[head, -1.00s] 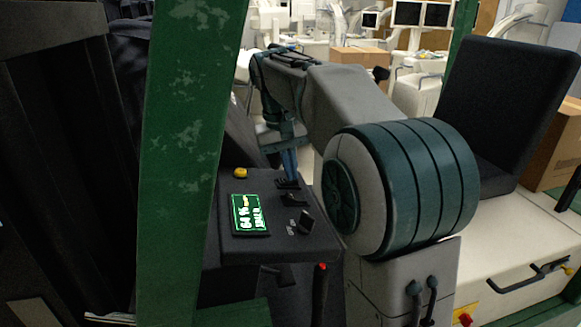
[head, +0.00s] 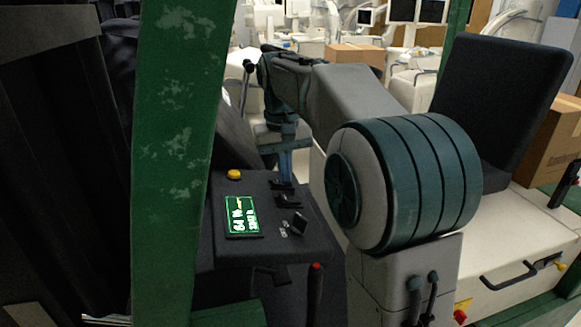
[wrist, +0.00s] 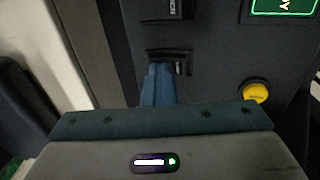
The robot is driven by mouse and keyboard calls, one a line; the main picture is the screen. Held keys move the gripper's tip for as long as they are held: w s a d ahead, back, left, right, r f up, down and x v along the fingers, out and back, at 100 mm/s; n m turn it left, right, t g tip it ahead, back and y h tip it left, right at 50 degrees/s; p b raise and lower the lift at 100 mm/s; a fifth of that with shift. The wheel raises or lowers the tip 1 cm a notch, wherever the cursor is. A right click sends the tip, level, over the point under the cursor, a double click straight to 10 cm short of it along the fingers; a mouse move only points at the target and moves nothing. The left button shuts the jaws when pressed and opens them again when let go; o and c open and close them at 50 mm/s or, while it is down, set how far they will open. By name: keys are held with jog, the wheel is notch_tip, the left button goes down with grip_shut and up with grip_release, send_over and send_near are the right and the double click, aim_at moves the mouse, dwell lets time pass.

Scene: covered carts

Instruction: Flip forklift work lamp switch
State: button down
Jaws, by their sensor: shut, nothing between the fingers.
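The forklift's dark dash panel (head: 262,225) carries a row of black rocker switches along its right side. The near switch (head: 297,224) stands tilted up beside small white markings. The middle switch (head: 287,202) sits behind it. The far switch (head: 281,185) is partly hidden by my gripper (head: 287,172). In the wrist view my gripper (wrist: 158,84) is shut and empty, its blue fingertips at the edge of the far switch's recess (wrist: 181,66). I cannot tell whether they touch it. Another switch (wrist: 165,9) shows at the top of the wrist view.
A lit green display (head: 242,215) and a yellow button (head: 234,174) sit on the panel's left. A green post (head: 170,160) stands at left. The black seat (head: 505,105) is at right, and a red-tipped lever (head: 315,285) stands below the panel.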

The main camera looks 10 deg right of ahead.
aim_at(278, 181)
jog(key=shift+s+a+f, duration=0.1)
jog(key=shift+a+f, duration=0.25)
jog(key=shift+a, duration=0.15)
jog(key=shift+a+r+p, duration=0.1)
jog(key=shift+r+p, duration=0.45)
jog(key=shift+p, duration=0.05)
jog(key=shift+a+r+p, duration=0.15)
jog(key=shift+r+p, duration=0.4)
jog(key=shift+r, duration=0.05)
jog(key=shift+a+r+p, duration=0.15)
jog(key=shift+r+p, duration=0.35)
jog(key=shift+r, duration=0.1)
jog(key=shift+d+r+p, duration=0.5)
jog(key=shift+d+r, duration=0.35)
jog(key=shift+r, duration=0.3)
notch_tip(278, 181, up, 9)
jog(key=shift+a, duration=0.2)
